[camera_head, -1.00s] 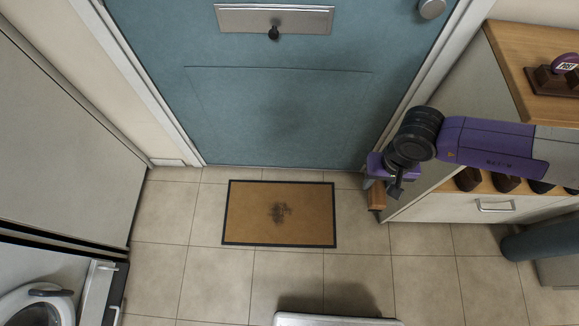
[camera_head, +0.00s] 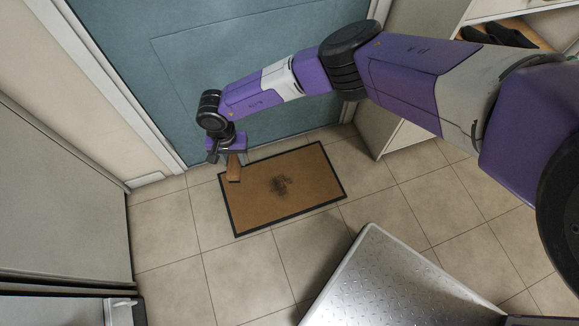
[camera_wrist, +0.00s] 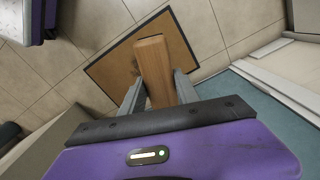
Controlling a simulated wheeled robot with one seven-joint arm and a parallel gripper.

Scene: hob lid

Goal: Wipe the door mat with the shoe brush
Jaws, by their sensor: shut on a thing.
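The door mat (camera_head: 305,165) is tan with a dark border and lies on the tiled floor before the blue door. My gripper (camera_head: 232,158) is over the mat's far left corner, shut on the shoe brush (camera_head: 234,172), a wooden block pointing down. In the wrist view the brush (camera_wrist: 153,68) sits between both fingers, with the mat (camera_wrist: 112,68) behind it. The brush's bristles are not visible, and I cannot tell whether it touches the mat.
The blue door (camera_head: 190,60) stands just behind the mat. A pale cabinet (camera_head: 50,190) is at the left and a shoe shelf (camera_head: 510,30) at the upper right. Tiled floor (camera_head: 240,275) is clear in front of the mat.

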